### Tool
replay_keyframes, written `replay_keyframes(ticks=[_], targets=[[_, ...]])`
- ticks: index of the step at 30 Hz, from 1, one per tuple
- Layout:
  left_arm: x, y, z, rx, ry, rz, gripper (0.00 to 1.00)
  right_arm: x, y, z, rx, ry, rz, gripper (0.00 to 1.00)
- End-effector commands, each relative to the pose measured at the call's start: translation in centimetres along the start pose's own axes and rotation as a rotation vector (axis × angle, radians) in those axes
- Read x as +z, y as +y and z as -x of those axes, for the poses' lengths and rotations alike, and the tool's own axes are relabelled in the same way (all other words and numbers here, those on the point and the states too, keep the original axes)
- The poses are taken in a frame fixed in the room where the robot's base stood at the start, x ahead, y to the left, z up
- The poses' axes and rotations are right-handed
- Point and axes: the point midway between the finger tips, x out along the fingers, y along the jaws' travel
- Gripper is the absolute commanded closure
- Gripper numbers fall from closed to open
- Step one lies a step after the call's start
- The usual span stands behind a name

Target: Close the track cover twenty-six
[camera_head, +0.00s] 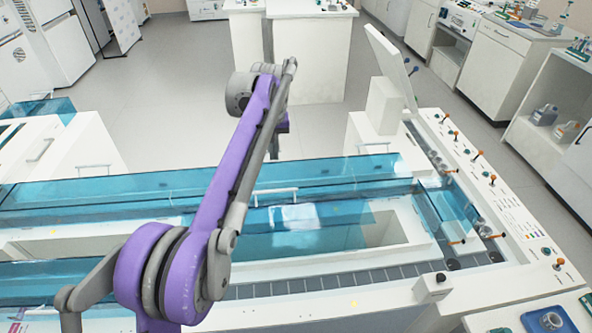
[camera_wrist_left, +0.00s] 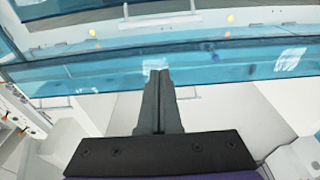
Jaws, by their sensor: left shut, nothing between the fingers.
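Long transparent blue track covers (camera_head: 130,197) run across the tube track in the head view. No number is readable, so I cannot tell which is cover twenty-six. A white bar handle (camera_head: 272,192) shows near the middle, and a similar white handle (camera_wrist_left: 160,9) shows at the top of the left wrist view. My left gripper (camera_wrist_left: 160,73) is shut and empty, its dark fingertips overlapping the near edge of a blue panel (camera_wrist_left: 235,62) in that view. Whether they touch it is unclear. In the head view my purple arm crosses in front of the covers, hiding part of them. My right gripper is not in view.
The track's white end panel (camera_head: 490,190) with several orange-tipped levers is at the right, beside a white raised screen (camera_head: 391,62). A dark segmented conveyor (camera_head: 330,280) runs along the near side. Open grey floor (camera_head: 175,85) lies beyond the track.

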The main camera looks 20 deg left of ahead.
Motion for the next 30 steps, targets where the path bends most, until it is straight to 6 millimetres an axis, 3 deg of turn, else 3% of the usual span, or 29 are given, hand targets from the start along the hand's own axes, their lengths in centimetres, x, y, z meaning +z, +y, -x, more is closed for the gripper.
replay_keyframes(ticks=[4, 8, 20, 24, 30], targets=[[-0.5, 0.0, -0.5, -0.003, -0.004, 0.008, 1.00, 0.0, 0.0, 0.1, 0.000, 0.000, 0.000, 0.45], [-0.4, -0.1, -2.2, -0.003, -0.005, 0.008, 1.00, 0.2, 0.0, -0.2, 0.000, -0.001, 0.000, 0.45], [-0.3, -0.1, -10.5, -0.002, -0.004, 0.007, 1.00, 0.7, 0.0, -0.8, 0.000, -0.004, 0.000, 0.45], [1.8, -0.1, -9.3, -0.002, -0.003, 0.007, 1.00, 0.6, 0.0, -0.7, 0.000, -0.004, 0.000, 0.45], [3.2, 0.0, -8.8, -0.002, -0.003, 0.007, 1.00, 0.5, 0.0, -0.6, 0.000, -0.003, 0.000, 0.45]])
